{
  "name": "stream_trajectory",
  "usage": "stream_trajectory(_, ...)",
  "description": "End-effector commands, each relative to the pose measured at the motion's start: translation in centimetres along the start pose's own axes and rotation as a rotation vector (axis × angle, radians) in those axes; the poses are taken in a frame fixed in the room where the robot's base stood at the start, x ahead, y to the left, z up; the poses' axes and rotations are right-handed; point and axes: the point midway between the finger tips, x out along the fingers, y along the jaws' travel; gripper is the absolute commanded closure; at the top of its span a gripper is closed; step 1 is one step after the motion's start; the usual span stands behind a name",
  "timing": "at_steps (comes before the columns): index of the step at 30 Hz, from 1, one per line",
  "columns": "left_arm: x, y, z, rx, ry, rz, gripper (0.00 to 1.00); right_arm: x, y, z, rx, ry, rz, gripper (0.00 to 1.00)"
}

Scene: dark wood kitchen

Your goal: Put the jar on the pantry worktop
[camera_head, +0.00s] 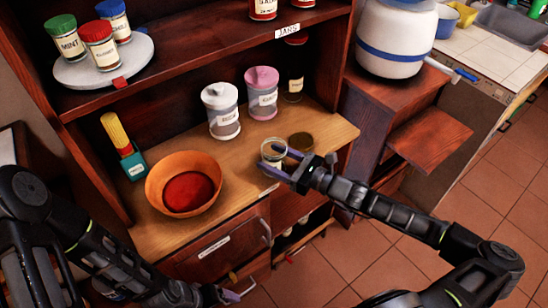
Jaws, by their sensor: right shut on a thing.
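A small clear glass jar (273,150) is at the front right part of the light wood pantry worktop (240,190). My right gripper (284,163) is shut on the jar, with its fingers at the jar's near side. The jar looks upright; whether its base touches the worktop cannot be told. My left gripper (240,292) is low at the bottom of the view, below the worktop, near the cabinet front. Its fingers are small and partly out of clear sight.
An orange bowl (184,183) and pasta holder (124,145) are left. The worktop between bowl and jar is clear.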

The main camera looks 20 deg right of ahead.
Motion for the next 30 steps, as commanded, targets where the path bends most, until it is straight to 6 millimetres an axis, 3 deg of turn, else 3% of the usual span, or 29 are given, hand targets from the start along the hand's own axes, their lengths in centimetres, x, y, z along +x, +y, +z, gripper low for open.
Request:
stream_trajectory(10, 0.12, -0.05, 0.0, 0.0, 0.0, 0.0, 0.18, 0.02, 0.01, -0.2, -0.001, -0.002, 0.001, 1.0)
stream_trajectory(11, 0.12, -0.05, 0.0, 0.0, 0.0, 0.0, 0.18, 0.0, -0.03, -0.34, -0.001, 0.0, 0.0, 0.39)
stream_trajectory(15, 0.08, -0.03, 0.0, 0.0, 0.0, 0.0, 0.18, 0.0, -0.02, -0.27, -0.001, 0.0, 0.0, 0.28)
stream_trajectory(19, 0.08, -0.03, 0.0, 0.0, 0.0, 0.0, 0.18, 0.0, -0.02, -0.26, -0.001, 0.0, 0.0, 0.18)
stream_trajectory(30, 0.08, -0.03, 0.0, 0.0, 0.0, 0.0, 0.18, -0.34, -0.06, -0.06, -0.001, 0.001, -0.001, 0.18)
